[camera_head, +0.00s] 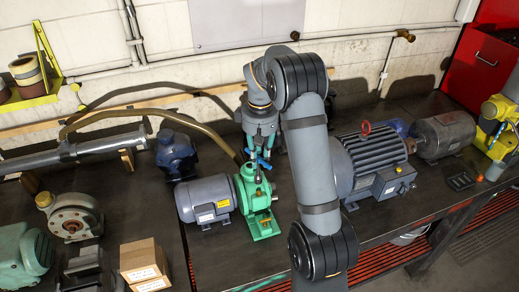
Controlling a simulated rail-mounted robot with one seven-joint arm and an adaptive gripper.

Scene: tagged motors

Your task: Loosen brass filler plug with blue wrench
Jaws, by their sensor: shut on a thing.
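My gripper (258,152) points down over a green pump (255,195) on the bench. It is shut on a blue wrench (265,163), of which small blue parts show on both sides of the fingers. The wrench is close above the top of the green pump; I cannot tell whether it touches. The brass filler plug cannot be made out; the fingers and wrench cover the pump's top.
A blue-grey motor (205,198) joins the pump's left side. A large grey motor (372,162) stands right of my arm. A brown hose (205,128) arches behind. Cardboard boxes (144,262) stand front left. Bare bench top (222,250) shows in front of the pump.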

